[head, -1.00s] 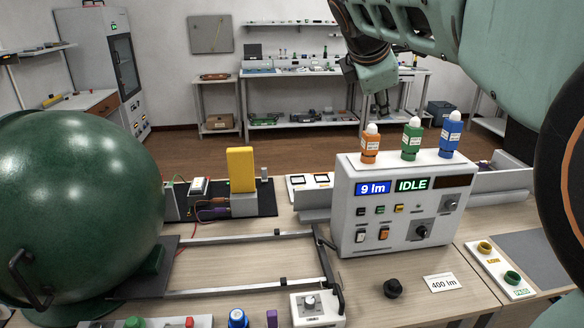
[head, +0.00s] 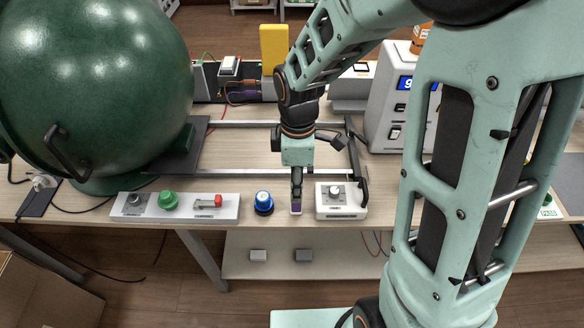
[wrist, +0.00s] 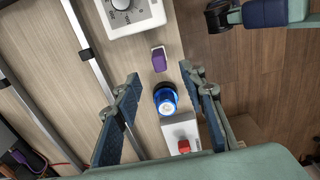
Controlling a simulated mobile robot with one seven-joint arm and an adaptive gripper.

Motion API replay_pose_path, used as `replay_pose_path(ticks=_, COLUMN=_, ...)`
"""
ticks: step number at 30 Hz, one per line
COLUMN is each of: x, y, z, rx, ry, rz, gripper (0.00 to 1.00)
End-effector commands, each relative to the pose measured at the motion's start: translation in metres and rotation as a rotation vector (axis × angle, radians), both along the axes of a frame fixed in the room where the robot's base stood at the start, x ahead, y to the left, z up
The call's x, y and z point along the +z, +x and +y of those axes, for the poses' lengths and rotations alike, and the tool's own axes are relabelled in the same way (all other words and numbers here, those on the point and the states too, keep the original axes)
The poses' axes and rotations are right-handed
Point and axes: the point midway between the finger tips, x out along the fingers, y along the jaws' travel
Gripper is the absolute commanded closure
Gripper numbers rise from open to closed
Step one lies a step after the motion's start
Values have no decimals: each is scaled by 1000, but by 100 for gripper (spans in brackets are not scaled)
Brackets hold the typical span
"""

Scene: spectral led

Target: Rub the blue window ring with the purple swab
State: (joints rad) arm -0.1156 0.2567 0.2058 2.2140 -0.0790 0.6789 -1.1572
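The purple swab (head: 296,208) stands near the front edge of the table, partly hidden by my gripper in the head view. In the wrist view the purple swab (wrist: 158,60) shows a purple body with a pale end. The blue window ring (head: 263,203), round with a pale centre, sits just left of the swab. In the wrist view the blue ring (wrist: 165,98) lies between my fingers in the picture. My gripper (head: 297,180) points down above the swab; its two fingers (wrist: 161,74) are spread open with nothing held between them.
A white control box with a knob (head: 340,200) stands right of the swab. A panel with a green button and red switch (head: 180,208) lies left of the ring. A metal rail frame (head: 245,172) runs behind, and the large green sphere (head: 95,80) fills the back left.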

Motion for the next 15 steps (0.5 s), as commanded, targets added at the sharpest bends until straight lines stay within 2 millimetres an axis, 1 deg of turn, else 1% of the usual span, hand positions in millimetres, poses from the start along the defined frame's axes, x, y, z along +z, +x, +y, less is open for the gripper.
replay_pose_path(ticks=1, x=-10, y=-1, z=0, rx=1, ry=-2, rz=5, gripper=62)
replay_pose_path(ticks=9, x=-59, y=-1, z=0, rx=2, ry=-3, rz=4, gripper=62)
replay_pose_path(ticks=12, x=-74, y=-1, z=0, rx=4, ry=-3, rz=2, gripper=62)
replay_pose_path(ticks=15, x=-85, y=0, z=0, rx=3, ry=-3, rz=1, gripper=62)
